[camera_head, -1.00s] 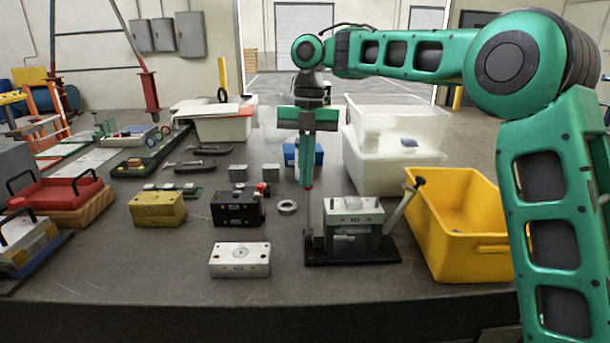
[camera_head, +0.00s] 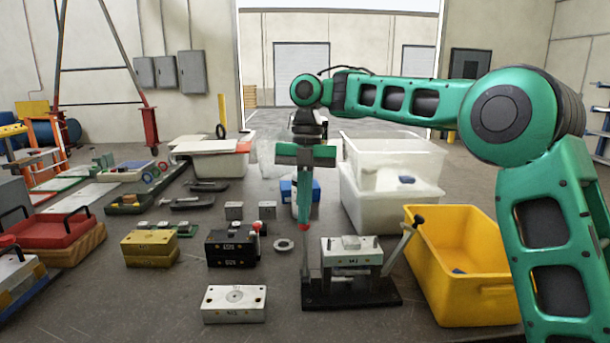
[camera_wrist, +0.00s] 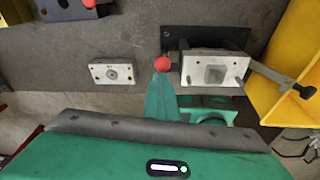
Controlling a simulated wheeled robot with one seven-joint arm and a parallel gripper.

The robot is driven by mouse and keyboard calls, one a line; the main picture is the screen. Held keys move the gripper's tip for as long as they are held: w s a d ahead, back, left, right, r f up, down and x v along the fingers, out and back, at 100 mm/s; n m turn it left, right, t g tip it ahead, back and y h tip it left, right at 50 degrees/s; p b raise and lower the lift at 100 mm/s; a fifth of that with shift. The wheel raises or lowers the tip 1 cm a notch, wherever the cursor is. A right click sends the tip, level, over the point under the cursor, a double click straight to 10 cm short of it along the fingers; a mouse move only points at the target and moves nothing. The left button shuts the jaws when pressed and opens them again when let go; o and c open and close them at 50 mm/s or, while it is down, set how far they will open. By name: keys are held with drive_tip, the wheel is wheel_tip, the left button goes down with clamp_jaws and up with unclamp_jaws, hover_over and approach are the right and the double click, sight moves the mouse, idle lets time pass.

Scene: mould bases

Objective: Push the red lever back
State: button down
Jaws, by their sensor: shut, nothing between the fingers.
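The red lever's ball knob (camera_head: 304,227) tops a thin upright rod at the left end of a black-based fixture (camera_head: 375,297) with a white block (camera_head: 352,250). The knob also shows in the wrist view (camera_wrist: 162,63), left of the white block (camera_wrist: 213,69). My gripper (camera_head: 304,217) points down with its fingers together, nothing between them, and its tips right at the knob. In the wrist view the fingertips (camera_wrist: 161,78) end just below the knob. I cannot tell whether they touch it.
A slanted arm with a black knob (camera_head: 418,222) rises at the fixture's right, next to a yellow bin (camera_head: 490,291). A white mould block (camera_head: 234,304) lies front left. A black block (camera_head: 232,248) and a ring (camera_head: 284,244) stand left. White bins (camera_head: 390,212) are behind.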

drive_tip(key=w+r, duration=0.5)
drive_tip(key=r, duration=0.3)
drive_tip(key=shift+w+a, duration=0.15)
drive_tip(key=shift+a, duration=0.3)
